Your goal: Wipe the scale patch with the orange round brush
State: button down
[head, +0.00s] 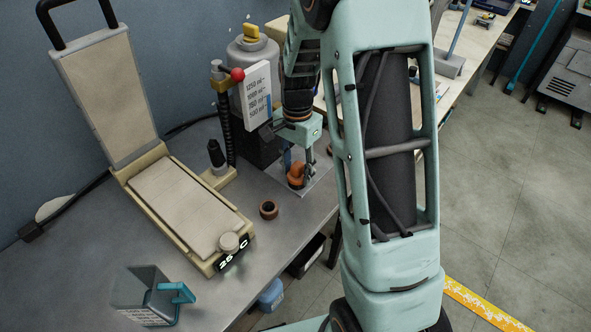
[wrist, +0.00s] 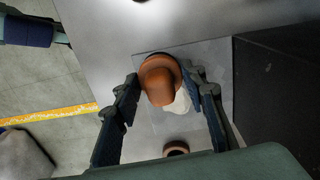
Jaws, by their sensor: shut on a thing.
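The orange round brush (head: 296,175) is between the fingers of my gripper (head: 297,168), over a thin grey square plate (head: 318,183) on the bench. In the wrist view the brush (wrist: 158,86) shows a rounded orange knob on a wider round base. My gripper (wrist: 160,90) is shut on it, one finger on each side. An off-white patch (wrist: 182,103), which looks like the scale patch, lies on the plate beside the brush and is partly hidden by it. I cannot tell whether the brush touches the plate.
A cream hinged press (head: 165,200) with a temperature display, a grey jug (head: 145,296) with a teal handle and a small brown ring (head: 269,209) stand on the bench. A post with a red knob (head: 237,75) and a white label board (head: 258,95) stand close behind my gripper.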

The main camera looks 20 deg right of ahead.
jog(key=shift+w+d+r+m+t, duration=0.35)
jog(key=shift+w+d+r, duration=0.35)
jog(key=shift+w+r, duration=0.25)
jog(key=shift+s+a+f, duration=0.1)
jog(key=shift+s+a, duration=0.25)
jog(key=shift+a, duration=0.15)
jog(key=shift+s, duration=0.1)
jog(key=shift+a+p, duration=0.1)
jog(key=shift+p, duration=0.2)
jog(key=r+p, duration=0.4)
jog(key=r, duration=0.1)
jog(key=shift+s+a+r, duration=0.2)
jog(key=shift+r, duration=0.15)
jog(key=shift+f, duration=0.1)
